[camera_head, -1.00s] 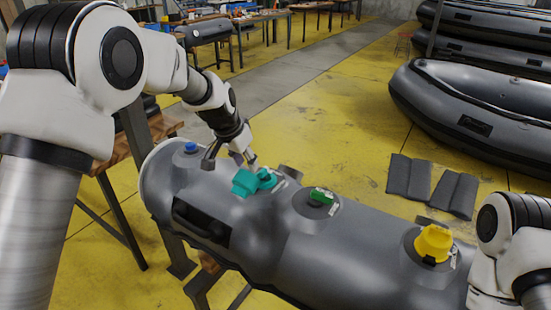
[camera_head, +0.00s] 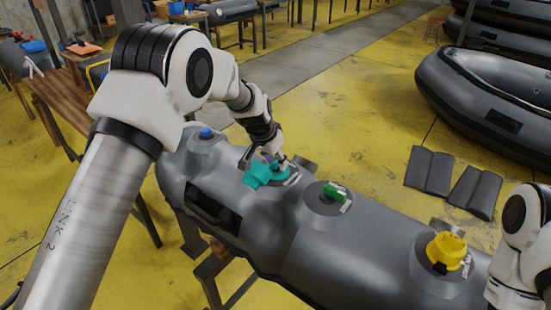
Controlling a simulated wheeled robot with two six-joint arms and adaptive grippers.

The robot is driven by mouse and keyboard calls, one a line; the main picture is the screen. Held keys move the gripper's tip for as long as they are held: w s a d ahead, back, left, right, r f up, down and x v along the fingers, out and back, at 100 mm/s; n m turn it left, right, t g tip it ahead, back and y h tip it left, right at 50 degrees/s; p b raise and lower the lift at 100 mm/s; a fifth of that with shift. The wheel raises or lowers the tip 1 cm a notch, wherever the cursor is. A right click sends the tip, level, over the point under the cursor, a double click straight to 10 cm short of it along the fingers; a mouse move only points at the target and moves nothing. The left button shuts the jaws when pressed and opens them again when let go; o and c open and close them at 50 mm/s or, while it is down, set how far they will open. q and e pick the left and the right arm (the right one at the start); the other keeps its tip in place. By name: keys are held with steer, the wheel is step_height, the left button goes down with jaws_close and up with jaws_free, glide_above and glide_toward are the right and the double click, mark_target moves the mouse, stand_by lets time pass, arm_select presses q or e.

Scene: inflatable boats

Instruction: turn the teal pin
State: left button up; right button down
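A teal valve sits on the grey inflatable tube. Its teal cap (camera_head: 257,175) lies tilted to the left side, and a smaller teal part, which looks like the pin (camera_head: 277,171), shows at the valve's centre. My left gripper (camera_head: 265,164) is directly over this valve, with its fingers spread apart around or just above the teal parts. I cannot tell whether a finger touches them. The fingers partly hide the valve. A part of my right arm shows at the right edge, but its gripper is out of view.
The tube (camera_head: 335,250) also carries a blue cap (camera_head: 206,133), a green valve (camera_head: 335,191) and a yellow valve (camera_head: 447,251). It rests on a stand. Dark pads (camera_head: 430,171) lie on the yellow floor, and a grey boat (camera_head: 490,112) lies behind at the right.

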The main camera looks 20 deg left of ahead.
arm_select(q)
steer(key=shift+s, duration=0.1)
jaws_close()
